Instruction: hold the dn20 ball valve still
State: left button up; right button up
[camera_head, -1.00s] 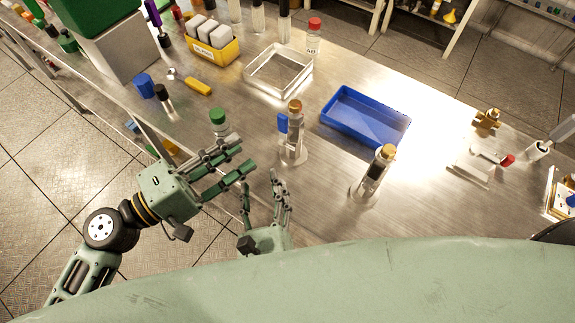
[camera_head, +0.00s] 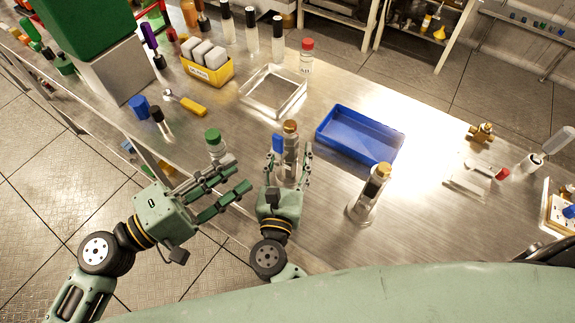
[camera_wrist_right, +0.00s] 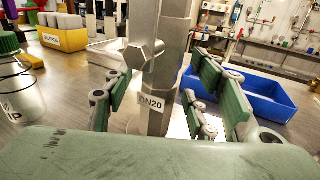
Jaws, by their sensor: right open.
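The DN20 ball valve (camera_head: 290,148) stands upright on the steel bench, with a brass-coloured top and a blue handle (camera_head: 278,143) on its left side. In the right wrist view the metal valve body (camera_wrist_right: 165,70) fills the middle, with its DN20 label facing me. My right gripper (camera_head: 289,167) is open, with its fingers on either side of the valve; gaps show between pads and body in the wrist view. The valve's base is partly hidden by the gripper. My left gripper (camera_head: 243,177) is open and empty, left of the valve and near the bench edge.
A green-capped bottle (camera_head: 214,142) stands close to my left gripper. A similar valve with a brass-coloured top (camera_head: 369,193) stands to the right. The bench between the blue tray and right-hand fittings is clear.

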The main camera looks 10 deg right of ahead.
jog(key=shift+c, duration=0.3)
grip_shut()
dwell(0.3)
dwell(0.7)
dwell(0.6)
jog(key=shift+c, duration=0.8)
grip_release()
jog(key=shift+c, duration=0.4)
grip_shut()
dwell(0.4)
